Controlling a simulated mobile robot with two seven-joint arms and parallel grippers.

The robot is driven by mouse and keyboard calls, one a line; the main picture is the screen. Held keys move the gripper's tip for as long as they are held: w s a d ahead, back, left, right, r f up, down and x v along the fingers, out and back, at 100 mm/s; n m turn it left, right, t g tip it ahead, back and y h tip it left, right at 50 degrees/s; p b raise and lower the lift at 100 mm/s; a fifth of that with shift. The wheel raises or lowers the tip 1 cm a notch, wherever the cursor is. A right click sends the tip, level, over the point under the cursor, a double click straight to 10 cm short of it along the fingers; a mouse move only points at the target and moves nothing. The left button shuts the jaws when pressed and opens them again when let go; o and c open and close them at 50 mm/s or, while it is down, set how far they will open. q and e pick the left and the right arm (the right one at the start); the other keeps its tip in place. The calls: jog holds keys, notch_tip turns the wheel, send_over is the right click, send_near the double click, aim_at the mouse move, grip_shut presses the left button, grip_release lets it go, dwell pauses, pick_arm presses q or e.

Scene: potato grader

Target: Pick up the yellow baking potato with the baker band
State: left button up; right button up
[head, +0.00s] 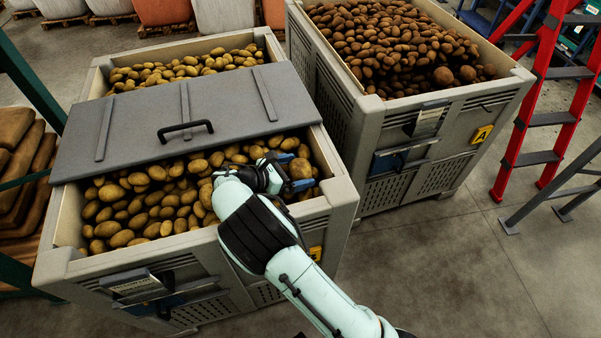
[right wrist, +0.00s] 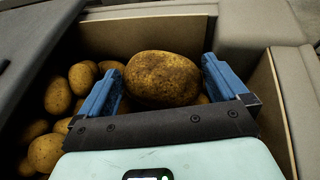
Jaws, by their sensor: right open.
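A large yellow-brown potato (right wrist: 162,78) lies in the corner of the near bin, between the two blue fingers of my right gripper (right wrist: 161,72) in the right wrist view. The fingers stand apart on either side of it; I cannot tell whether they touch it. In the head view the same potato (head: 300,168) shows partly at the right end of the near bin (head: 341,195), with my right gripper (head: 293,171) over it. Its lower side is hidden. My left gripper is not in view.
Many smaller yellow potatoes (head: 150,205) fill the near bin. A grey lid (head: 135,120) with a black handle covers its middle. The bin walls stand close to the gripper. A second bin (head: 440,100) of brown potatoes and a red ladder (head: 545,110) stand right.

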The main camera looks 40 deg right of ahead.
jog(key=shift+d+f, duration=0.1)
jog(key=shift+d, duration=0.1)
jog(key=c, duration=0.8)
jog(key=shift+c, duration=0.2)
